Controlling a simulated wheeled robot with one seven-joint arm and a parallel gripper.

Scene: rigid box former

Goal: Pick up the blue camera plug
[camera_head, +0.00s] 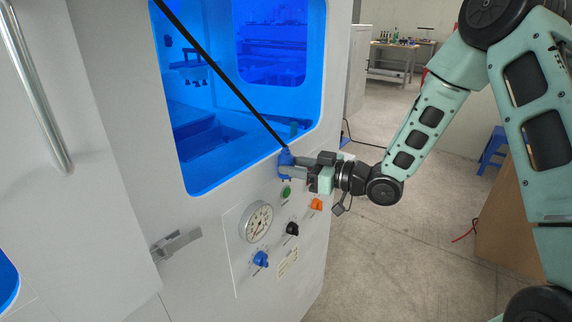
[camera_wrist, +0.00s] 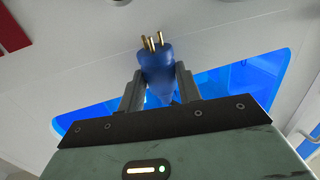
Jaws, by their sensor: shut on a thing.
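The blue camera plug (camera_wrist: 157,72) is between the two fingers of my gripper (camera_wrist: 160,88) in the wrist view. Its several brass pins point up in that picture, toward the white machine panel. In the head view, my gripper (camera_head: 296,168) is shut on the blue plug (camera_head: 285,158) in front of the machine, just below the right end of the blue window. A black cable runs from the plug up and to the left across the window. I cannot tell whether the pins touch the panel.
The white machine (camera_head: 120,120) fills the left and middle. Below the plug are a green button (camera_head: 286,192), an orange knob (camera_head: 317,204), a black knob (camera_head: 292,229), a gauge (camera_head: 257,222) and a blue knob (camera_head: 261,259). A blue stool (camera_head: 493,148) stands at the right.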

